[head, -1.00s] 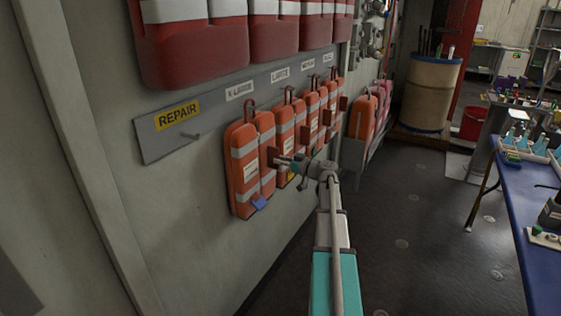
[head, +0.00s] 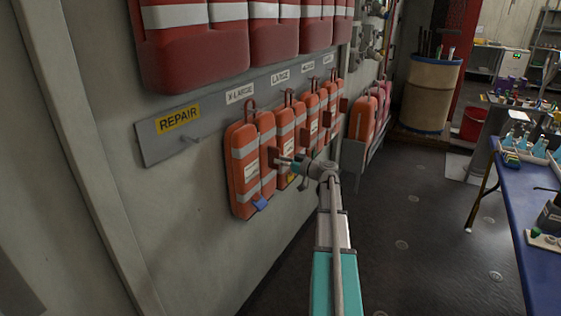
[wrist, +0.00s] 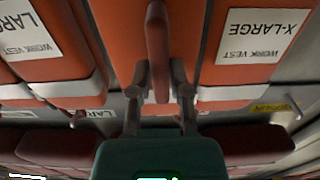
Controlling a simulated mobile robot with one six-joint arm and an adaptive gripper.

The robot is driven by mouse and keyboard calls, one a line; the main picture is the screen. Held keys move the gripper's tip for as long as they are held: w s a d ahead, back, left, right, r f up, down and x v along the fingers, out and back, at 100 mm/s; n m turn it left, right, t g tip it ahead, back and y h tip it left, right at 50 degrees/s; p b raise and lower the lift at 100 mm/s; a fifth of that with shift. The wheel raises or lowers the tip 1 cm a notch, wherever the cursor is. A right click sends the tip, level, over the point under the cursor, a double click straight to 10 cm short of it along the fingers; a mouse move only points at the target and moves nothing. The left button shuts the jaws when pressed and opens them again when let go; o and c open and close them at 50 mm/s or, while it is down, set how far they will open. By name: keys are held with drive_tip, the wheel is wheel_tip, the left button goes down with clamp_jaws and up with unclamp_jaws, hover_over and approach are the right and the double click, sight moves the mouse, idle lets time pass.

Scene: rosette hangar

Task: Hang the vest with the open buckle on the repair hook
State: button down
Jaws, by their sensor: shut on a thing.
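The X-LARGE work vest (head: 244,172), orange with grey bands, hangs upright against the wall panel below the X-LARGE label, its top loop at the panel. A blue piece (head: 260,204) sticks out at its lower edge; whether it is an open buckle is too small to tell. The wrist view shows the tab (wrist: 157,45) between both fingers.
Several orange vests (head: 310,115) hang close to the right of the X-LARGE one. Large red vests (head: 190,45) hang above the panel. Clear wall lies below the repair hook. A blue table (head: 520,200) stands at the right, with open floor between.

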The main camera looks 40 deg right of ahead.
drive_tip(key=v, duration=0.8)
drive_tip(key=shift+s, duration=0.35)
idle(1.3)
drive_tip(key=shift+d+r, duration=0.1)
drive_tip(key=shift+d, duration=0.05)
idle(0.9)
drive_tip(key=d+r+n+g+y+p, duration=0.1)
drive_tip(key=p, duration=0.1)
drive_tip(key=s+d+r+n+g+y+p, duration=0.1)
drive_tip(key=g+p, duration=0.1)
drive_tip(key=s+d+r+n+g+y+p, duration=0.1)
drive_tip(key=d+p, duration=0.1)
drive_tip(key=p, duration=0.1)
drive_tip(key=shift+s+g, duration=0.25)
drive_tip(key=shift+g, duration=0.05)
drive_tip(key=shift+s+d, duration=0.1)
drive_tip(key=shift+d, duration=0.1)
idle(0.3)
